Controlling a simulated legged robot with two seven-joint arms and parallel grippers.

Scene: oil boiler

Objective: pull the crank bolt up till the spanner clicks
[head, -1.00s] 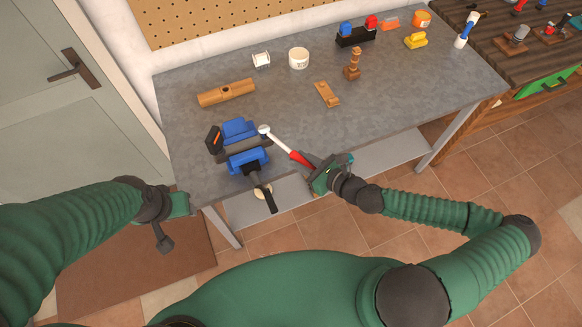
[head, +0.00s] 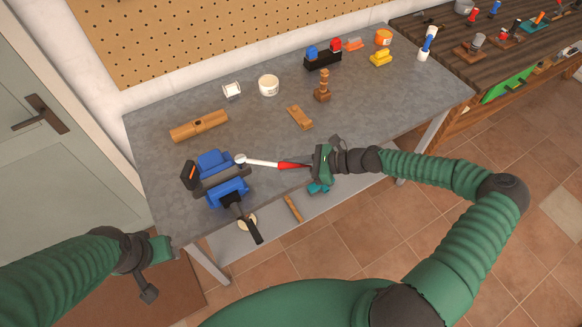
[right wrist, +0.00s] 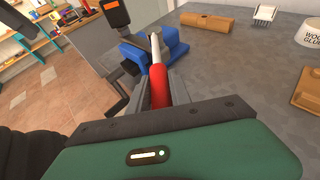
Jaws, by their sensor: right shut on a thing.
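The spanner has a red handle (head: 292,165) and a pale shaft, and lies nearly level across the front of the workbench in the head view. Its round head (head: 241,159) sits at the right end of the dark crank (head: 222,177) held in the blue vise (head: 212,160). The bolt itself is hidden under the head. My right gripper (head: 311,165) is shut on the red handle. In the right wrist view the handle (right wrist: 160,86) runs between both fingers towards the vise. My left gripper (head: 160,250) hangs left of the bench, away from the vise; its jaws are unclear.
The grey workbench (head: 240,120) carries a wooden block (head: 199,126), a white tub (head: 268,85) and a small wooden piece (head: 300,117), all behind the spanner. The vise handle (head: 248,229) juts out over the front edge. A door (head: 40,130) is at left.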

